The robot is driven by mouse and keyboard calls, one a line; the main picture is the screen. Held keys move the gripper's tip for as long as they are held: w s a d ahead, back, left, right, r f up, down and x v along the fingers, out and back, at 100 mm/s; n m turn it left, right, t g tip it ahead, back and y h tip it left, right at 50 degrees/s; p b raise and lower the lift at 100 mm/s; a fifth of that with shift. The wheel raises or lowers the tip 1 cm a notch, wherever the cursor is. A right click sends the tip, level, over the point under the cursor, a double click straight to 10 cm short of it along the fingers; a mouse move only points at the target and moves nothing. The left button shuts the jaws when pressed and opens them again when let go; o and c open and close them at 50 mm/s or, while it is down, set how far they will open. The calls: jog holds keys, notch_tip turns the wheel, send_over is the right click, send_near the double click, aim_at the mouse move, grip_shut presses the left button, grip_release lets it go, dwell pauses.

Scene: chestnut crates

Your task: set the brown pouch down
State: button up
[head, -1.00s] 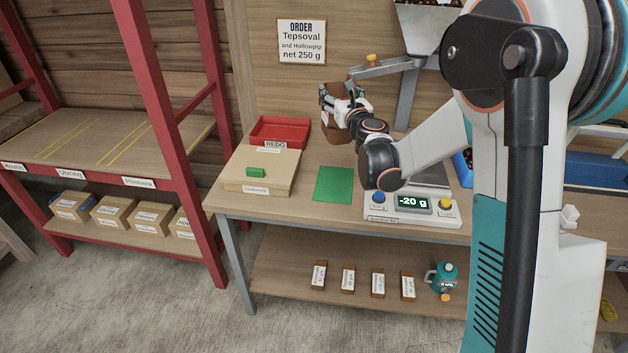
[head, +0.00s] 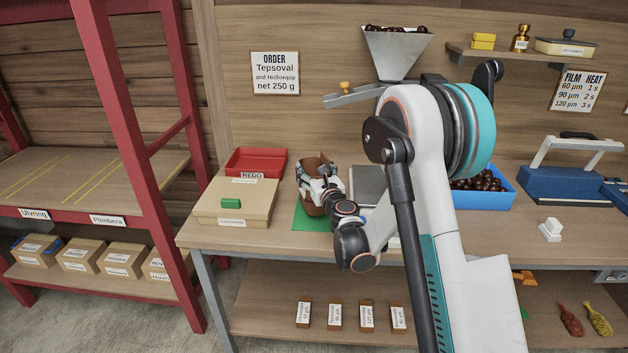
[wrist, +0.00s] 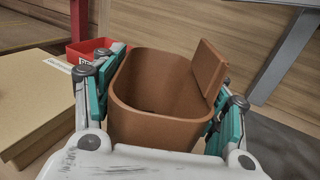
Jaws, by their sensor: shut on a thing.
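The brown pouch (head: 313,165) is upright and open at the top, between the fingers of my gripper (head: 319,183) in the head view. In the wrist view the pouch (wrist: 160,98) fills the space between the teal finger pads of my gripper (wrist: 158,100), which is shut on its sides. Its inside looks empty, and a flap stands up on its right. The pouch is over the green mat (head: 312,222) on the bench. Whether its base touches the mat is hidden by my gripper and arm.
A tan box (head: 215,213) with a green block on its lid and a red REDO tray (head: 240,164) stand left of the pouch. A scale's grey plate (head: 369,184) is close on the right. A chestnut hopper (head: 397,55) is above, a blue crate (head: 485,199) further right.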

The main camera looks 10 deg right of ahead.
jog(key=shift+f, duration=1.2)
jog(key=shift+f+b, duration=0.15)
jog(key=shift+b, duration=0.2)
jog(key=o, duration=1.9)
jog(key=shift+c, duration=0.2)
